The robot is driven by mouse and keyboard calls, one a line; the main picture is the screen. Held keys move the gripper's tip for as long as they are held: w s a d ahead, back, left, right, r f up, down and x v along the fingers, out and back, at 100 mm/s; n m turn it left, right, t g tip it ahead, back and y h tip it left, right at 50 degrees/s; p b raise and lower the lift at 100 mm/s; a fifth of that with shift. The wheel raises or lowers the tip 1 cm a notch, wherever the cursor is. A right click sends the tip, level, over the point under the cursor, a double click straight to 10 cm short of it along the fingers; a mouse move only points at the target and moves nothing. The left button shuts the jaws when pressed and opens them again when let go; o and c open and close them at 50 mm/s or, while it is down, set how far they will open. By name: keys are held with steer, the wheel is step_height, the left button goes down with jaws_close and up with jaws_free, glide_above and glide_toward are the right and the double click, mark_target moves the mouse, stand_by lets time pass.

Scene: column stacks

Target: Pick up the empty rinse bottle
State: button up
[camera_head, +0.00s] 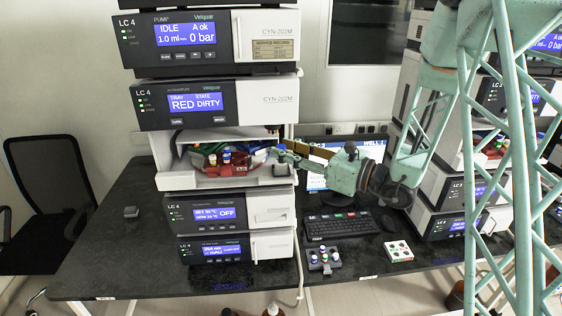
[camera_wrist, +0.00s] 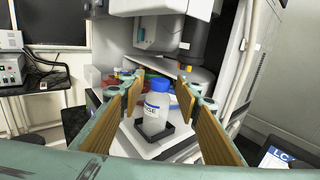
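The rinse bottle (camera_wrist: 154,118) is upright in the wrist view, pale and translucent with a blue cap and a label partly reading "SE". It stands in a dark shallow holder (camera_wrist: 180,130) on a light shelf. I cannot tell its fill level. My gripper (camera_wrist: 159,82) is open, with one brown-padded finger on each side of the bottle and visible gaps between. In the head view my gripper (camera_head: 285,153) reaches from the right into the open bay of the left stack, where the bottle is not clearly distinguishable.
A red tray (camera_head: 226,171) with capped vials sits in the bay beside the bottle. The bay's walls and the module above are close around my gripper. A keyboard (camera_head: 338,224), a dark vial rack (camera_head: 323,260) and a white vial rack (camera_head: 398,251) lie on the bench (camera_head: 130,255).

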steer(key=shift+x, duration=0.95)
steer(key=shift+c, duration=0.6)
steer(key=c, duration=0.7)
